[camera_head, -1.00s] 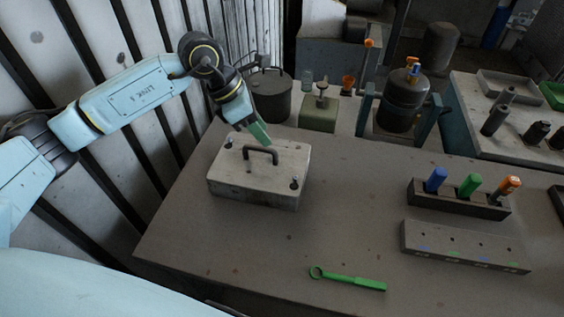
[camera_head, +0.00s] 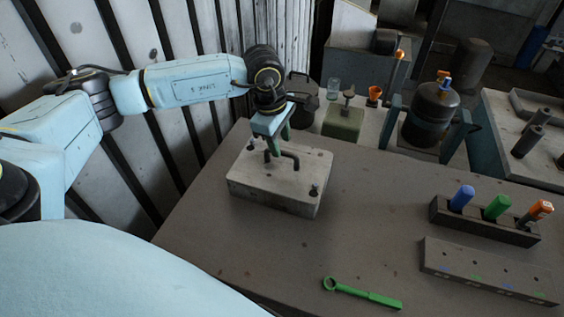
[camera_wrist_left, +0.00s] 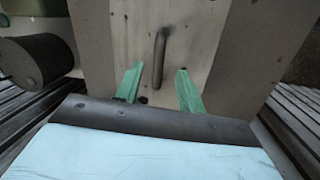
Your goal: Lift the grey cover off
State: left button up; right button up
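The grey cover (camera_head: 300,190) is a block-like box with a dark bar handle (camera_head: 287,156) on top and dark bolts at its corners. It sits at the back left of the brown table. My left gripper (camera_head: 279,148) is above the cover at the handle, with its green fingers pointing down. In the left wrist view the gripper (camera_wrist_left: 155,85) is open, and the handle (camera_wrist_left: 160,58) lies between the lines of the two green fingers, slightly ahead of them. I see no contact with the handle. My right gripper is not in view.
A green wrench (camera_head: 362,293) lies near the table's front. A dark holder (camera_head: 484,222) with blue, green and orange handled tools and a grey block with holes (camera_head: 488,270) stand at the right. Pots and a green box (camera_head: 343,121) stand behind the table. The table's middle is clear.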

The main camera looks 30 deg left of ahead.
aim_at(282, 153)
pick_arm(q)
jog(key=f, duration=0.3)
jog(key=w+f+p, duration=0.1)
jog(key=f, duration=0.1)
jog(key=shift+f, duration=0.1)
grip_shut()
